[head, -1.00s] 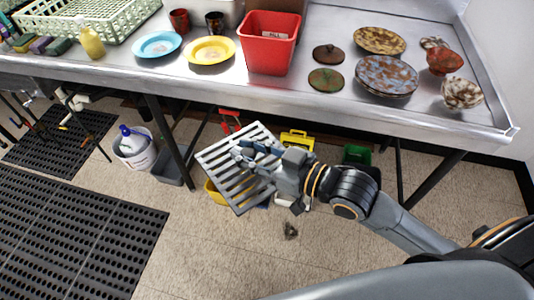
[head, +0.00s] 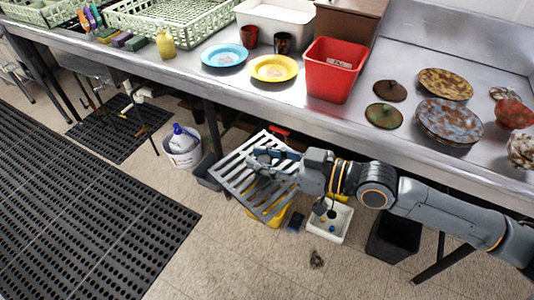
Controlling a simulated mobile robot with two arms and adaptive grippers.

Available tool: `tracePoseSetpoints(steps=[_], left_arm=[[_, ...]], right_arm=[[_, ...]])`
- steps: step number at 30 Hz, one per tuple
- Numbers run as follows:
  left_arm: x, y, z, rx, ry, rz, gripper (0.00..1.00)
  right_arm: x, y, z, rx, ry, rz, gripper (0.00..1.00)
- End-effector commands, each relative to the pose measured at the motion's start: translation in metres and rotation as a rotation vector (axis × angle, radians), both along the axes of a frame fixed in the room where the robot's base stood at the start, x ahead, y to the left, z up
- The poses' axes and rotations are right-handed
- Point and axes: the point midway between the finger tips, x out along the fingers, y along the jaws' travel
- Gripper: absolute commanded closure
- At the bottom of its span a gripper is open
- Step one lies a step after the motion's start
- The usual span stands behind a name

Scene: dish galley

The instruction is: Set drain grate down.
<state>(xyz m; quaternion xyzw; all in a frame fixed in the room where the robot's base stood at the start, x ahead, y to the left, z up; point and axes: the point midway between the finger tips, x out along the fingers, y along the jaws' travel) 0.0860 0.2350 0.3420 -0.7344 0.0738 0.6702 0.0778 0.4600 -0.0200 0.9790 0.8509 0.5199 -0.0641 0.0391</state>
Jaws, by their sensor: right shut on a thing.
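The drain grate (head: 240,178) is a light grey slatted square panel, held tilted in the air in front of the steel counter's lower edge. My right gripper (head: 268,160) is shut on the grate near its upper right part. The fingers cover part of the slats. The grate hides part of a yellow item on the floor behind it. My left gripper is not in view.
The steel counter (head: 190,75) holds a red bin (head: 330,72), a blue plate (head: 224,56), a yellow plate (head: 273,69) and stacked speckled plates (head: 448,122). Below stand a white bucket (head: 183,148), a white tray (head: 330,222) and a black bin (head: 392,236).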

Motion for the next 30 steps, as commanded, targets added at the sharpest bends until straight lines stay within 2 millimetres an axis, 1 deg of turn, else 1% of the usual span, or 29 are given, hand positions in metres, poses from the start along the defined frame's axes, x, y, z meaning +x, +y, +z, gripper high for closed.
tracePoseSetpoints(steps=[8, 11, 14, 15, 18, 21, 23, 26, 28, 30], left_arm=[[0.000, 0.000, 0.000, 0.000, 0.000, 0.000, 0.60], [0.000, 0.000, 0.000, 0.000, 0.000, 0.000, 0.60], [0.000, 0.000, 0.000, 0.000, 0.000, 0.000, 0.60], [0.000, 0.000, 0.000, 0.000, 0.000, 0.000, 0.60], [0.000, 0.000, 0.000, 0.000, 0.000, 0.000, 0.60], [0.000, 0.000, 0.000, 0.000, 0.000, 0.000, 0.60], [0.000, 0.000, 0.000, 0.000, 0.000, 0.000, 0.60], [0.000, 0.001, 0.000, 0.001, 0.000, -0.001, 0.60], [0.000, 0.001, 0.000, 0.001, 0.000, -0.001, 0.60], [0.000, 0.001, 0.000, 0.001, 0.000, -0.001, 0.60]], right_arm=[[-0.001, 0.003, 0.002, 0.003, -0.001, 0.006, 1.00], [-0.007, 0.011, 0.004, 0.007, 0.001, 0.014, 1.00], [-0.019, 0.027, 0.010, 0.014, 0.002, 0.021, 1.00], [-0.025, 0.034, 0.014, 0.017, 0.003, 0.020, 1.00], [-0.037, 0.047, 0.026, 0.021, 0.005, -0.002, 1.00], [-0.043, 0.052, 0.037, 0.020, 0.004, -0.055, 1.00], [-0.045, 0.050, 0.043, 0.019, 0.005, -0.098, 1.00], [-0.045, 0.040, 0.049, 0.018, 0.009, -0.200, 1.00], [-0.043, 0.025, 0.050, 0.016, 0.012, -0.301, 1.00], [-0.039, 0.005, 0.043, 0.010, 0.015, -0.413, 1.00]])
